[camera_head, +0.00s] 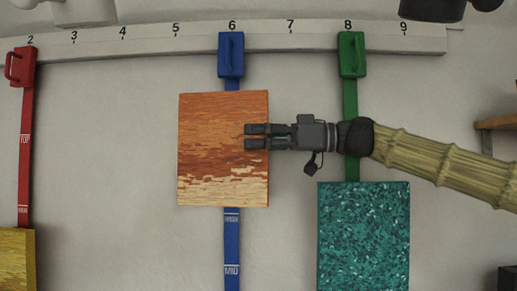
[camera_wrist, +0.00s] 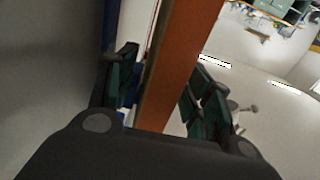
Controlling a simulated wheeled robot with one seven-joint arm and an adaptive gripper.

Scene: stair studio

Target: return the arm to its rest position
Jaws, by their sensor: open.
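My gripper (camera_head: 256,137) reaches in from the right in the head view, with its fingers over the right part of an orange-brown wood-grained panel (camera_head: 215,130). In the wrist view my gripper (camera_wrist: 160,98) has its fingers apart, with the edge of the orange-brown panel (camera_wrist: 181,65) between them. A gap shows between the panel and the right finger; I cannot tell whether the left finger touches it. The panel hangs in front of a blue strap (camera_head: 232,245), below a blue clip (camera_head: 231,55) at number 6.
A numbered white rail (camera_head: 270,38) runs along the top. A green clip (camera_head: 351,54) at 8 has a strap passing behind my wrist to a teal speckled panel (camera_head: 363,240). A red clip (camera_head: 21,67) and yellow panel (camera_head: 15,260) are at left. A wooden ledge (camera_head: 500,122) is at right.

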